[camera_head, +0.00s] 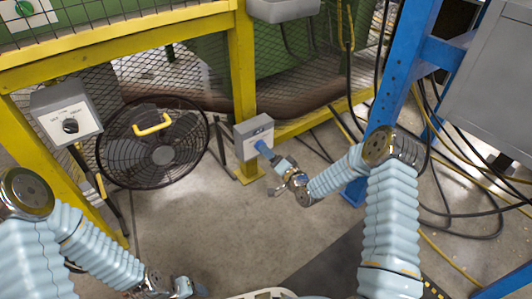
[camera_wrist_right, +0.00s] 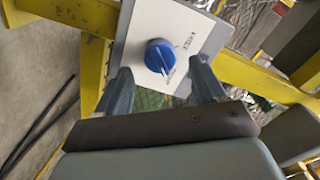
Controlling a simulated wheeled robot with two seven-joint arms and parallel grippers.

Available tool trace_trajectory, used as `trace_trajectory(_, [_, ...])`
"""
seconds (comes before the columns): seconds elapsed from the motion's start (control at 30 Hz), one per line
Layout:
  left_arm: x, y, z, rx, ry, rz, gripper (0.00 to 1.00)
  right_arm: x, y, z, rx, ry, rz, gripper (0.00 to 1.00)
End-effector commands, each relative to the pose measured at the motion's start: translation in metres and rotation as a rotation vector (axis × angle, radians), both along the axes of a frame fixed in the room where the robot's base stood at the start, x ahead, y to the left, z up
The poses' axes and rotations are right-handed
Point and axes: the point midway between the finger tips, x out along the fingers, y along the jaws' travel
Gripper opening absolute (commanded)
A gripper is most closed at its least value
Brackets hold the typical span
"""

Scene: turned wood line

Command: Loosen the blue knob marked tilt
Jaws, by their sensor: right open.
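The blue knob (camera_wrist_right: 160,56) sits on the pale front plate of a grey box (camera_wrist_right: 208,24) in the right wrist view. A light pointer line shows on it, and the small print on the plate is too blurred to read. In the head view the knob (camera_head: 262,147) is on the small box on a yellow post. My right gripper (camera_wrist_right: 160,66) is open, with one finger on each side of the knob in that view; contact is not visible. In the head view my right gripper (camera_head: 279,162) is just in front of the box. My left gripper (camera_head: 182,287) is low at the bottom edge.
A black fan (camera_head: 160,153) with a yellow handle stands left of the box. A grey control box with a black knob (camera_head: 70,126) is further left. A blue post (camera_head: 405,60) and loose cables are to the right. Open floor lies below the fan.

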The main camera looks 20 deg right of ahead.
Motion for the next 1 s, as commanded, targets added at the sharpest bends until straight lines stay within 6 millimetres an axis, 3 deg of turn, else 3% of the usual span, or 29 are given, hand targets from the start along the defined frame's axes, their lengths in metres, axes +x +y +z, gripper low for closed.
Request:
trace_trajectory(0.2, [0.0, 0.0, -0.005, 0.0, -0.001, 0.0, 0.63, 0.023, 0.009, 0.0, -0.001, -0.001, 0.001, 0.69])
trace_trajectory(0.53, [0.0, 0.0, -0.005, 0.0, -0.002, 0.001, 0.63, 0.026, 0.01, 0.0, 0.0, 0.001, 0.0, 0.69])
trace_trajectory(0.9, [0.0, 0.0, -0.005, 0.0, -0.002, 0.001, 0.63, 0.026, 0.009, 0.0, 0.0, 0.001, -0.001, 0.13])
trace_trajectory(1.0, [0.0, 0.0, -0.005, 0.0, -0.002, 0.001, 0.63, 0.026, 0.009, 0.0, -0.002, 0.0, -0.001, 0.13])
